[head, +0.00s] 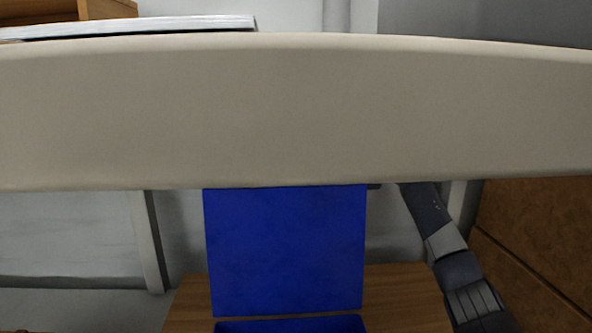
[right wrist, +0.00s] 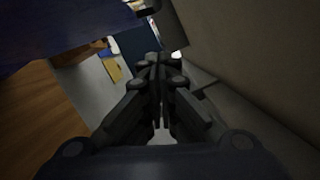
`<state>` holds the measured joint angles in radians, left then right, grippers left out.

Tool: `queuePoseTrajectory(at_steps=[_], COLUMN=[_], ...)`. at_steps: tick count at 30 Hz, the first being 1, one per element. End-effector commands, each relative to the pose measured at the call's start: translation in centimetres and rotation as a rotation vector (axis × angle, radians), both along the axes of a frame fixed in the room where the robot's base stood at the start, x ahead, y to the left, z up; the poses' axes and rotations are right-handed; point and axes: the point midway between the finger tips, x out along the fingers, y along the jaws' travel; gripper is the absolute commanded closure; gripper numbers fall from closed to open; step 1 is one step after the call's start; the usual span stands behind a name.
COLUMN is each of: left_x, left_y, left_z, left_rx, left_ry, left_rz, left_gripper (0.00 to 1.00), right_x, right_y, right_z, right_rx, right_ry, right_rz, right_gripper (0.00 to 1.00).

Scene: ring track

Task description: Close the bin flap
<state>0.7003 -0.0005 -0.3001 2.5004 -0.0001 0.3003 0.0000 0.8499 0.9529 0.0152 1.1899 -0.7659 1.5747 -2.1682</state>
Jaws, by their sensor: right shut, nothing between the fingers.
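The blue bin flap (head: 285,250) stands upright in the middle of the head view. Its top edge is hidden behind a beige band. The blue bin's edge (head: 290,325) shows just below it at the bottom of the picture. My right arm rises from the lower right, beside the flap, and its gripper is hidden behind the band there. In the right wrist view my right gripper (right wrist: 158,65) is shut and empty. A dark blue surface (right wrist: 60,30), seemingly the flap, lies at the upper left, apart from the fingers. My left gripper is not in view.
The wide beige band (head: 290,110) crosses the whole head view. A wooden surface (head: 400,290) lies around the bin. A brown panel (head: 545,230) stands at the right. A white-topped surface (head: 130,27) is at the back left.

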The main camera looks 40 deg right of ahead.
Motion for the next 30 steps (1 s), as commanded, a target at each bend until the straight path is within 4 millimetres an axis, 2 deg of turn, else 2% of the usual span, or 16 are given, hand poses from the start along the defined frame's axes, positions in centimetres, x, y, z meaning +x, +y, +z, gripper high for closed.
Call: queuePoseTrajectory(at_steps=[1, 4, 7, 15, 30], left_x=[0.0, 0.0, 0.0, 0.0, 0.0], left_y=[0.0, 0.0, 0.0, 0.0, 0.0], left_z=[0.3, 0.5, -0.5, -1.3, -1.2], left_rx=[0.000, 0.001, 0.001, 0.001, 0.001], left_ry=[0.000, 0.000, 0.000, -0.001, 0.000], left_rz=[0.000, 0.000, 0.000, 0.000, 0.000], left_gripper=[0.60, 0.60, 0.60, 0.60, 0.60], right_x=[0.3, 0.8, -0.4, -2.1, -2.2], right_y=[1.2, 3.0, 3.3, 4.4, 4.5], right_z=[0.2, 0.3, 0.5, 1.5, 1.8], right_rx=[-0.001, -0.001, -0.003, 0.000, 0.001], right_ry=[0.001, 0.000, -0.001, 0.001, 0.002], right_rz=[0.004, 0.001, -0.002, -0.002, -0.001], right_gripper=[1.00, 1.00, 1.00, 1.00, 1.00])
